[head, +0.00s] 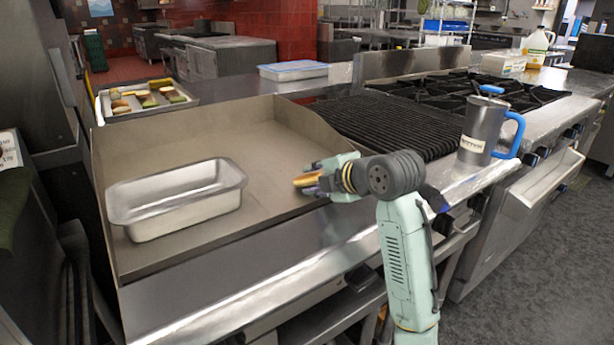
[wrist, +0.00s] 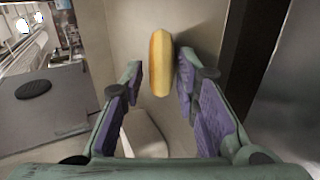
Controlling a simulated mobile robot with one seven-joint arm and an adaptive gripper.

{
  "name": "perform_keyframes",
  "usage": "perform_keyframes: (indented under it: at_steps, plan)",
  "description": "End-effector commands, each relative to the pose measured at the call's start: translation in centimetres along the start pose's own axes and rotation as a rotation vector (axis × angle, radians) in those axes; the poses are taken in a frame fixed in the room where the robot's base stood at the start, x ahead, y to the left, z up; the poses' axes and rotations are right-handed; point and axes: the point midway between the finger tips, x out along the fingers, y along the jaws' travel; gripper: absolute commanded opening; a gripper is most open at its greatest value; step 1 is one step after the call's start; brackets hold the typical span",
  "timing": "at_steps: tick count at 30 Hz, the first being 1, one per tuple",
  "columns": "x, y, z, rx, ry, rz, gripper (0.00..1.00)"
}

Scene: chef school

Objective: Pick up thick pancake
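The thick pancake (head: 306,181) is golden yellow with a browner edge and is at the right part of the flat griddle (head: 262,150). In the wrist view, the pancake (wrist: 161,63) appears as a narrow upright oval ahead of my fingertips, nearer the right finger. My gripper (head: 318,178) is right beside the pancake, low over the griddle's right side. In the wrist view, my gripper (wrist: 158,78) is open, with purple-padded fingers apart and a gap on the pancake's left. I cannot tell whether the right finger touches it.
A metal loaf pan (head: 180,205) stands on the griddle's left part. A tray of food pieces (head: 145,99) lies behind the griddle. A ribbed grill (head: 390,127) and a grey mug with a blue handle (head: 483,128) are to the right. The griddle's middle is clear.

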Motion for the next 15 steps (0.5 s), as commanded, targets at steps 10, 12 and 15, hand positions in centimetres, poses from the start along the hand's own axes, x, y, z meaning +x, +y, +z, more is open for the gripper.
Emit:
perform_keyframes:
  at_steps: [10,12,15]
  plan:
    - [0.22,-0.02,-0.01,0.0,0.0,0.0,0.22]
    - [0.21,-0.02,-0.01,0.0,0.0,0.0,0.17]
    - [0.2,-0.01,-0.01,0.0,0.0,0.0,0.1]
